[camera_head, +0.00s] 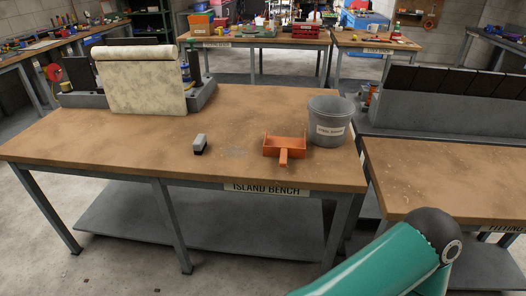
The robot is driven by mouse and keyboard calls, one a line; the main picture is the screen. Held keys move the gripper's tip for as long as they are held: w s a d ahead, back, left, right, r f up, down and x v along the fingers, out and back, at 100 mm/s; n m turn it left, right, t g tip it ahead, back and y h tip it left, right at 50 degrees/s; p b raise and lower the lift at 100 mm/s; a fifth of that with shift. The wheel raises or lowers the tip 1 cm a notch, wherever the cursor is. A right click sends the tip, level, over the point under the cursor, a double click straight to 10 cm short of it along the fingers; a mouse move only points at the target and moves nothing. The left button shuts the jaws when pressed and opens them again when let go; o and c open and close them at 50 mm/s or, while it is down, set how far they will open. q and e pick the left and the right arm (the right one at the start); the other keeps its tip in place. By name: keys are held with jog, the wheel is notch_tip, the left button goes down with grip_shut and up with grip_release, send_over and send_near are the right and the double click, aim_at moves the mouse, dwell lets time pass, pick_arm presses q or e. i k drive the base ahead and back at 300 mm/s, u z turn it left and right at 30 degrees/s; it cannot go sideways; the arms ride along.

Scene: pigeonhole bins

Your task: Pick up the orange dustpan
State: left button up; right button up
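The orange dustpan (285,146) lies on the brown top of the island bench (100,145), towards its right end. Its open pan faces away from me, and its short handle points to the front edge of the bench. A grey bucket (330,118) with a label stands just behind and to the right of it. A green arm link of mine shows at the lower right, but its gripper is out of the picture. My other gripper is also out of view.
A small grey and black brush-like block (199,144) lies left of the dustpan. A large cream roll or sheet (140,80) hangs over grey bins at the back left. A second bench (430,175) stands at the right, beside a narrow gap.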

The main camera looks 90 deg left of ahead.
aim_at(284, 148)
jog(key=u, duration=0.4)
jog(key=i, duration=0.3)
jog(key=u, duration=2.65)
jog(key=k, duration=0.55)
jog(key=u, duration=0.4)
jog(key=i, duration=1.6)
jog(key=z, duration=0.4)
